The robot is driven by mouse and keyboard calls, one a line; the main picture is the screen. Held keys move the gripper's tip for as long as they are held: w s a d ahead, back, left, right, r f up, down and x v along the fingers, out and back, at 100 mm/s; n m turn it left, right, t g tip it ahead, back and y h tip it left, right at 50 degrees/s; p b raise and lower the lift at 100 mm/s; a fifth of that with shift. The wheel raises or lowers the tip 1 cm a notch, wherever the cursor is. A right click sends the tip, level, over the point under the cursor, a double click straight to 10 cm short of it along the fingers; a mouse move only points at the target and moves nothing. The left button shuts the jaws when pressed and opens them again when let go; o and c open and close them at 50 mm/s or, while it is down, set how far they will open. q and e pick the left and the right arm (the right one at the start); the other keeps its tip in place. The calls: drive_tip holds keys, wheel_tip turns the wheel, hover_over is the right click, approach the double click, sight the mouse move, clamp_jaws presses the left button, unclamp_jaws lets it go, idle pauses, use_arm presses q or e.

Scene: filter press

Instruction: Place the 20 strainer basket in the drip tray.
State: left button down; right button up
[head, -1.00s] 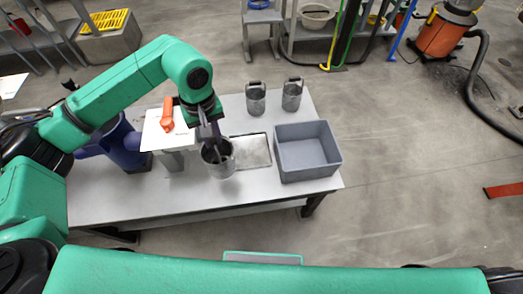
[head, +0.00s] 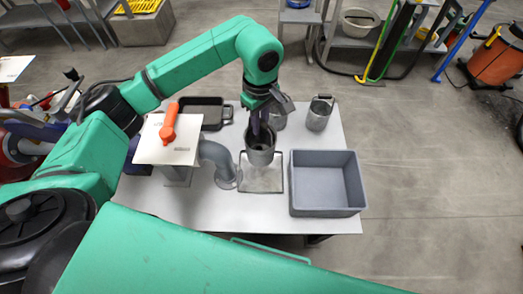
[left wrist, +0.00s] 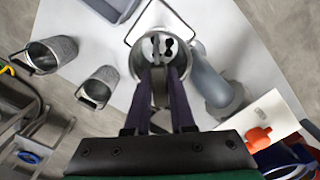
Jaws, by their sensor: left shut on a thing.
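My left gripper (head: 262,132) points down and is shut on a grey cylindrical strainer basket (head: 260,155). In the left wrist view its fingers (left wrist: 160,75) reach to the open top of the basket (left wrist: 138,62), and dark holes show inside. The drip tray (head: 262,184), a shallow light square with a dark rim, lies on the table. The basket overlaps the tray's far part in the head view; I cannot tell whether it touches it. No size mark is readable on the basket. My right gripper is out of view.
Two other baskets stand behind, one (head: 278,118) partly hidden by my gripper and one (head: 319,115) clear. A grey bin (head: 327,212) is right of the tray. A grey pipe elbow (head: 220,160), a white panel with an orange handle (head: 169,130) and a black tray (head: 205,108) are left.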

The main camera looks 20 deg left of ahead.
sight(261, 148)
use_arm(q)
wheel_tip(261, 148, down, 13)
drive_tip(key=shift+w+p, duration=0.1)
drive_tip(key=shift+p, duration=0.8)
drive_tip(key=shift+w, duration=0.1)
drive_tip(key=shift+f, duration=0.15)
drive_tip(key=c, duration=1.2)
unclamp_jaws()
drive_tip(key=shift+f, duration=0.1)
drive_tip(key=o, duration=0.4)
drive_tip(key=shift+o, duration=0.2)
